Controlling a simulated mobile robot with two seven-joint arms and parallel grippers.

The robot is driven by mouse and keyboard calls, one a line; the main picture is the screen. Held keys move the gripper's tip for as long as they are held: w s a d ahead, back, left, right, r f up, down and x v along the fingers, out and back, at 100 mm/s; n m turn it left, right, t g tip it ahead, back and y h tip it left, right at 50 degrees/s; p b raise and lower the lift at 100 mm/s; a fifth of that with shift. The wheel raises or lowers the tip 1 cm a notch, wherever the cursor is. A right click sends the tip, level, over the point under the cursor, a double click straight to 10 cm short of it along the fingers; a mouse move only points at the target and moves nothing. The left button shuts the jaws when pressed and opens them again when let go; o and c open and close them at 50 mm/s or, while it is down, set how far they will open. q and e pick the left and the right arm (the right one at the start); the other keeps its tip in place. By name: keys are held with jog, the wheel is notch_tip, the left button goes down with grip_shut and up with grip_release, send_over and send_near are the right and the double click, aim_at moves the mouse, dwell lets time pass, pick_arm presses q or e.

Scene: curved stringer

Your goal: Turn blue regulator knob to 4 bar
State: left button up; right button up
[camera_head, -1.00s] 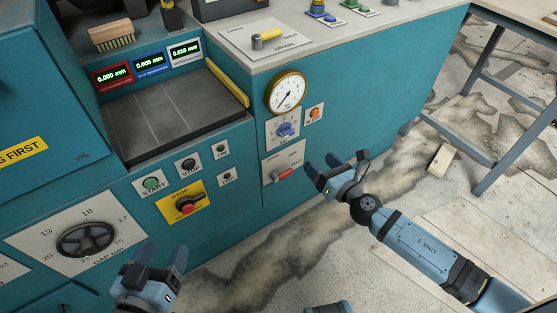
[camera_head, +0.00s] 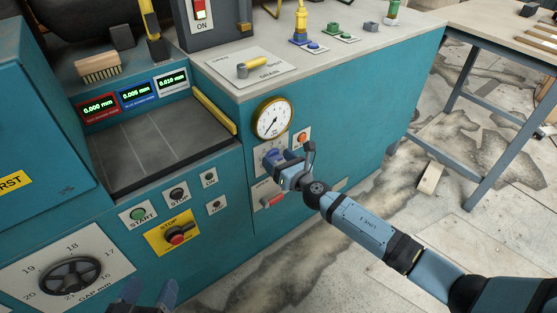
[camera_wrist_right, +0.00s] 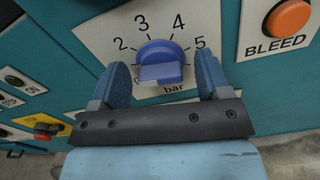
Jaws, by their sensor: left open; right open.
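The blue regulator knob (camera_wrist_right: 160,60) is on a white plate with a scale showing 2, 3, 4, 5 and "bar" in the right wrist view. My right gripper (camera_wrist_right: 167,75) is open, with one finger on each side of the knob; I cannot tell whether they touch it. In the head view my right gripper (camera_head: 277,162) is in front of the knob and mostly hides it. The pressure gauge (camera_head: 272,119) is just above, its needle too small to read surely. My left gripper (camera_head: 143,294) is open at the bottom edge, partly cut off, away from the knob.
An orange BLEED button (camera_wrist_right: 288,17) sits right of the knob. A red-handled open/shut valve (camera_head: 271,201) is below it. The STOP switch (camera_head: 177,236) and handwheel (camera_head: 71,276) are on the panel at left. A work table (camera_head: 505,50) stands at right.

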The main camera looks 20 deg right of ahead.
jog(key=shift+w, duration=0.1)
jog(key=c, duration=0.9)
jog(key=shift+m, duration=0.3)
